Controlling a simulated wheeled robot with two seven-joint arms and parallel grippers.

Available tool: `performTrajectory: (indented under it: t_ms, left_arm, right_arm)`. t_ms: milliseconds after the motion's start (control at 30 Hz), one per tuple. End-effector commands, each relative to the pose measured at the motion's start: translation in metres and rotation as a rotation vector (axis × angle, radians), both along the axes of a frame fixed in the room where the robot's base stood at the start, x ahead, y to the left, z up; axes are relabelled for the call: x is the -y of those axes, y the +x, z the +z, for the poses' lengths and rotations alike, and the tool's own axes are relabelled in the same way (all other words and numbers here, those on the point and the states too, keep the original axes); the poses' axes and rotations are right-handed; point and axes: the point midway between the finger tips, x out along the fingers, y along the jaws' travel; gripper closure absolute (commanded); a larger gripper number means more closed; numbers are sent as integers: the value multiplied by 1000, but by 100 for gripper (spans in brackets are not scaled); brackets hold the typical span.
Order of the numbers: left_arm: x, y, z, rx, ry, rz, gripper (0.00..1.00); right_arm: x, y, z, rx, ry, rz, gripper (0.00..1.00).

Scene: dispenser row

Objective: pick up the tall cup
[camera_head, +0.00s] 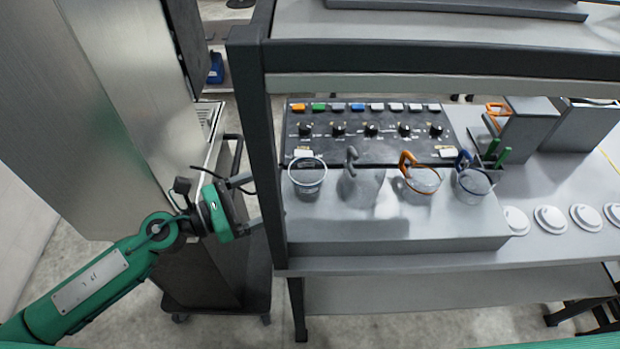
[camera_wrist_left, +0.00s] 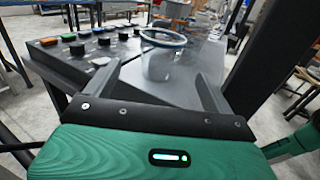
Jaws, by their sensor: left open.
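A clear cup with a dark bluish rim (camera_head: 307,177) stands upright at the left end of the grey raised shelf; it looks like the tall cup, though its height is hard to judge from above. My left gripper (camera_head: 252,202) is open and empty, just left of the post, with its fingers pointing right toward this cup. In the left wrist view the cup (camera_wrist_left: 162,62) stands ahead, between the lines of the open fingers (camera_wrist_left: 158,72), with space on both sides. The cup looks apart from the fingers. My right gripper is in neither view.
A dark upright post (camera_head: 262,130) stands between gripper and cup in the head view. Right of the cup are a grey-handled jug (camera_head: 352,183), an orange-handled jug (camera_head: 424,180) and a blue-handled jug (camera_head: 473,184). A knob panel (camera_head: 372,145) stands behind. White lids (camera_head: 550,219) lie farther right.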

Motion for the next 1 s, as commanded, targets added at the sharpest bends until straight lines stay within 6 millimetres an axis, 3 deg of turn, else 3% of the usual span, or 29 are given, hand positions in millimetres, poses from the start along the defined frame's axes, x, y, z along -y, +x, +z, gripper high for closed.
performTrajectory:
  t_ms: [100, 300, 567, 800, 1000]
  left_arm:
    - [22, 11, 8, 0, -3, 0, 13]
    - [50, 25, 5, -2, -3, 0, 13]
    - [65, 31, 4, -2, -2, 0, 13]
    - [91, 42, 14, -1, -3, 1, 13]
    - [106, 50, 10, -1, -3, 2, 13]
  right_arm:
    - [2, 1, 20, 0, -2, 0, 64]
    - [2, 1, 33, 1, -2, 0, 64]
    - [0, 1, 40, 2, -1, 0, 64]
    - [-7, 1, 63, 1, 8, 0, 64]
    - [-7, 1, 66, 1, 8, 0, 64]
